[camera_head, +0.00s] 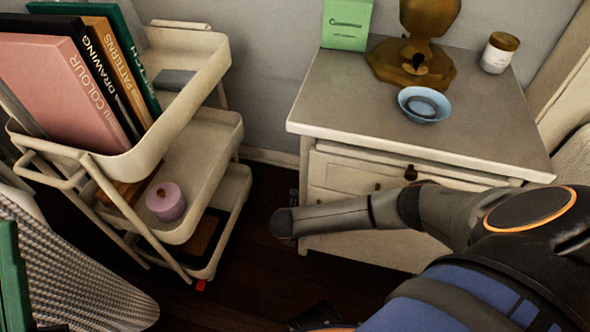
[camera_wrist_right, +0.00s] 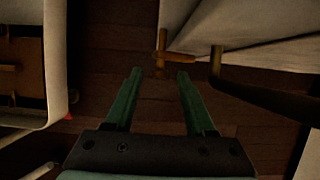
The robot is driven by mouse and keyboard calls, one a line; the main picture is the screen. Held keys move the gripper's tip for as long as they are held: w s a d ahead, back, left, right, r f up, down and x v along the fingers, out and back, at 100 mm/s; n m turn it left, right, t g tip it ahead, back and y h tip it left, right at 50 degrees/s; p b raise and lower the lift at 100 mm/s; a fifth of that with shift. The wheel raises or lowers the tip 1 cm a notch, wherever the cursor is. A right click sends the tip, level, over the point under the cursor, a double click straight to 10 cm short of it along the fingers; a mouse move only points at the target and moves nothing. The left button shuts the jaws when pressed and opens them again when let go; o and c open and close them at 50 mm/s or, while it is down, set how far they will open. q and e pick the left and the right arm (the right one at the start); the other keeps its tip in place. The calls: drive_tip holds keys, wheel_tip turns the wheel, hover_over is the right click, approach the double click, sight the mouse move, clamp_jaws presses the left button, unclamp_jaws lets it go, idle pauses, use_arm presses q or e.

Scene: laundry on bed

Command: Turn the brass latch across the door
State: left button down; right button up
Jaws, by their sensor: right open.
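The brass latch (camera_wrist_right: 162,48) shows in the right wrist view at the edge of a pale cabinet face, an upright bar with a short crosspiece towards the right. My right gripper (camera_wrist_right: 159,74) is open, its two green fingers reaching towards the latch. The latch's lower end lies between the fingertips in the picture; I cannot tell if they touch. In the head view my right arm crosses in front of the pale bedside cabinet (camera_head: 335,90) and hides much of its front; the latch and right gripper are not clear there. A green piece at the lower left edge may be my left gripper (camera_head: 11,275).
A dark brass bar (camera_wrist_right: 270,98) stands right of the latch. A cream trolley (camera_head: 205,135) with books and a lilac pot (camera_head: 165,201) is left of the cabinet. A blue bowl (camera_head: 424,105), brass lamp base (camera_head: 410,65) and jar (camera_head: 498,53) stand on top. Dark floor lies between.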

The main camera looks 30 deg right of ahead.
clamp_jaws()
idle(0.5)
